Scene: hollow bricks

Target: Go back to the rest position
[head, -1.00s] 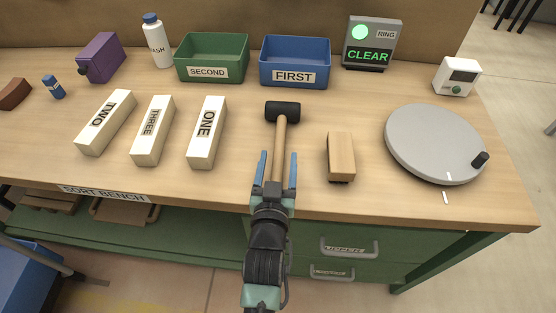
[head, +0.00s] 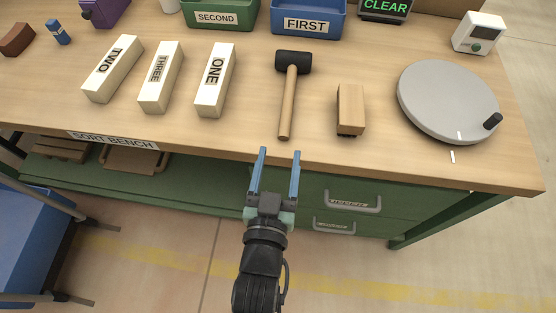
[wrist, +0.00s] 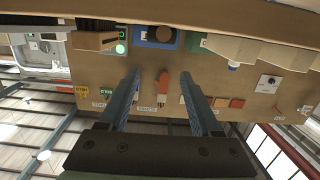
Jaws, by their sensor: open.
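My gripper (head: 279,153) is open and empty. In the head view its fingertips are at the bench's front edge, below the mallet handle. In the wrist view the two blue fingers (wrist: 160,75) stand apart with nothing between them. The mallet (head: 290,85), with a black head and wooden handle, lies on the bench (head: 320,145), apart from my gripper. The white blocks marked ONE (head: 216,80), THREE (head: 161,78) and TWO (head: 112,68) lie left of it.
The SECOND bin (head: 217,18) and FIRST bin (head: 306,20) stand at the back, with the CLEAR display (head: 385,8) beside them. A grey turntable (head: 447,100) is on the right. Green drawers (head: 380,208) are under the bench. Open floor (head: 190,275) lies in front.

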